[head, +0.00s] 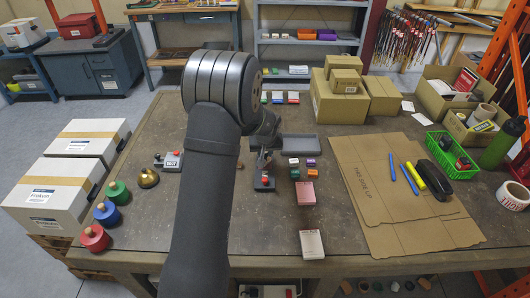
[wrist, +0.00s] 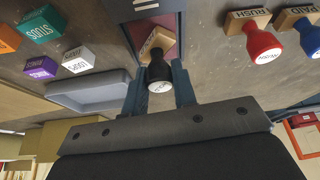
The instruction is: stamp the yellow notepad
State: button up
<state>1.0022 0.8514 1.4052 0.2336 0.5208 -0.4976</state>
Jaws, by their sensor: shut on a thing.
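My gripper (wrist: 160,92) is shut on a stamp (wrist: 158,72) with a black handle, a white top label and a wooden block. The held stamp is over a reddish ink pad (wrist: 167,22) in a dark case; whether it touches the pad is unclear. In the head view the ink pad case (head: 264,187) is just below my gripper (head: 264,165), and the stamp is hard to make out. I see no yellow notepad; my arm hides part of the table. A pink pad (head: 306,193) and a pale pad with a reddish edge (head: 312,245) lie to the right.
Two stamps, red-handled (wrist: 263,45) and blue-handled (wrist: 307,38), stand beside the ink pad. A grey tray (head: 300,142) and several small labelled boxes (head: 295,174) are to the right. Cardboard (head: 390,190), a brass bell (head: 148,178) and several knobbed weights (head: 106,213) surround the work area.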

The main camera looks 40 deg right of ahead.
dwell(0.6)
jog(key=shift+r, duration=3.5)
jog(key=w+a, duration=0.2)
jog(key=a, duration=0.9)
jog(key=w+a, duration=0.2)
jog(key=a, duration=0.8)
jog(key=shift+s+a+f, duration=0.1)
jog(key=shift+f, duration=1.3)
jog(key=shift+s+a+f, duration=0.1)
jog(key=shift+f, duration=1.3)
jog(key=shift+f, duration=0.6)
notch_tip(320, 180, up, 7)
